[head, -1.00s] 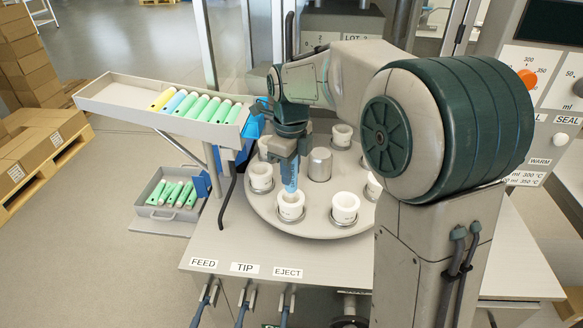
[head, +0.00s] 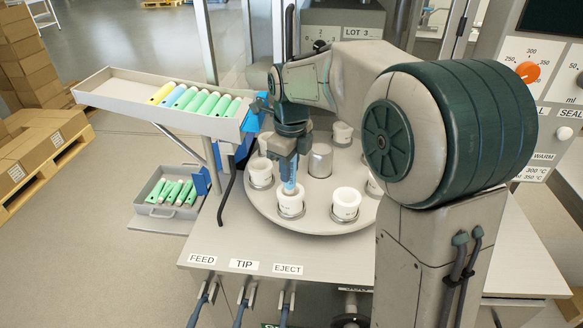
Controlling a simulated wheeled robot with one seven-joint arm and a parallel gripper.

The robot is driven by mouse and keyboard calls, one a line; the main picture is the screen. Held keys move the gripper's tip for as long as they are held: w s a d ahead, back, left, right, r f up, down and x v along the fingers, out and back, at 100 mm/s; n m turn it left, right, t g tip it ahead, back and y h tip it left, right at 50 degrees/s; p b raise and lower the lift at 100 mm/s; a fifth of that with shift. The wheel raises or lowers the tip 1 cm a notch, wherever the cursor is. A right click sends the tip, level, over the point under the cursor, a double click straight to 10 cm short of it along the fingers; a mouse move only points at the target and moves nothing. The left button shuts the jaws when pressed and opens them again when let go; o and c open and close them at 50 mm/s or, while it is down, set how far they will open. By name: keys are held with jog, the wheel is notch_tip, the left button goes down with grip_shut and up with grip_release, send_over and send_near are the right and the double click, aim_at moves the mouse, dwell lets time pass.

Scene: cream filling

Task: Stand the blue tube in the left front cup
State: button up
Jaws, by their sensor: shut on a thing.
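The blue tube (head: 289,178) is upright below my gripper (head: 289,163), which is shut on its upper part. Its lower end is at the mouth of the left front white cup (head: 291,203) and seems to dip inside the rim. The cup hides that end, so I cannot tell how deep it is or whether it touches the bottom. The cup stands near the front of the round grey turntable (head: 318,224).
Another front cup (head: 346,203) stands to the right, and a further cup (head: 260,172) to the left. A grey post (head: 320,160) rises mid-turntable. A sloping tray (head: 105,92) with yellow, blue and green tubes is at left. A lower bin (head: 153,210) holds green tubes.

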aim_at(292, 180)
jog(key=f, duration=0.1)
jog(key=s+f, duration=0.1)
jog(key=f, duration=0.1)
jog(key=shift+s+d+g, duration=0.15)
jog(key=shift+d+g, duration=0.15)
jog(key=shift+g, duration=0.1)
jog(key=o, duration=1)
jog(key=shift+t, duration=0.5)
jog(key=r, duration=1.6)
jog(key=shift+w+a+r, duration=0.15)
jog(key=shift+w+r, duration=0.05)
jog(key=shift+r, duration=0.15)
jog(key=shift+s+d+f+n, duration=0.15)
jog(key=shift+s+d+n, duration=0.1)
jog(key=shift+n, duration=0.15)
jog(key=s+d+f+n+t, duration=0.1)
jog(key=s+d+f+n, duration=0.4)
jog(key=s+n, duration=0.5)
jog(key=s+d+f+n+t, duration=0.1)
jog(key=s+d+f+n, duration=0.4)
jog(key=s+f+n, duration=0.5)
jog(key=n, duration=0.4)
jog(key=shift+f, duration=0.25)
